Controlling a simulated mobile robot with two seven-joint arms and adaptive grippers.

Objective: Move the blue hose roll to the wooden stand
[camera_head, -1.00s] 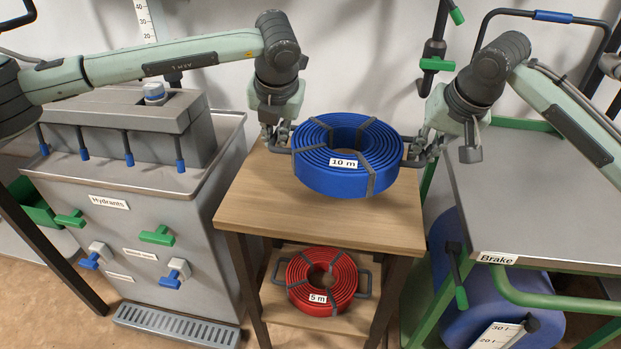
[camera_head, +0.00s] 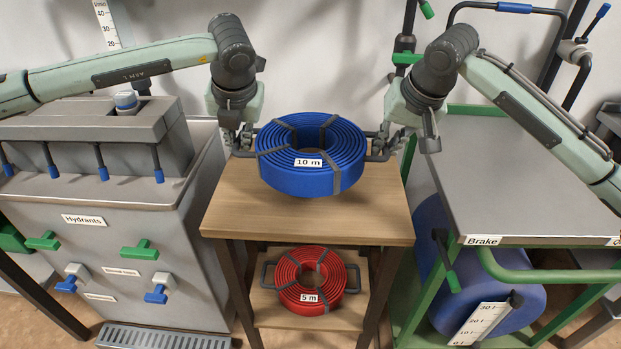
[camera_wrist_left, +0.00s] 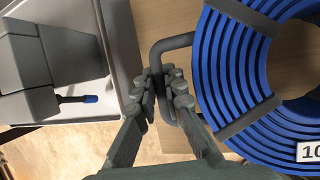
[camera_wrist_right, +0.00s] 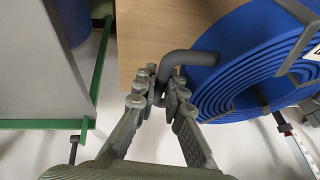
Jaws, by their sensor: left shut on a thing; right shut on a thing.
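The blue hose roll (camera_head: 310,180), labelled 10 m, is at the top of the wooden stand (camera_head: 300,222), toward its back. I cannot tell whether it touches the top or hangs just above it. My left gripper (camera_head: 243,140) is shut on the roll's left grey handle, seen in the left wrist view (camera_wrist_left: 163,88). My right gripper (camera_head: 386,145) is shut on its right grey handle, seen in the right wrist view (camera_wrist_right: 163,88). The roll also shows at the right of both wrist views, in the left one (camera_wrist_left: 238,75) and in the right one (camera_wrist_right: 240,60).
A red hose roll (camera_head: 290,296), labelled 5 m, lies on the stand's lower shelf. A grey hydrant cabinet (camera_head: 110,250) stands to the left. A green-framed bench (camera_head: 530,190) with a Brake label and blue drum stands to the right. The stand's front top is bare.

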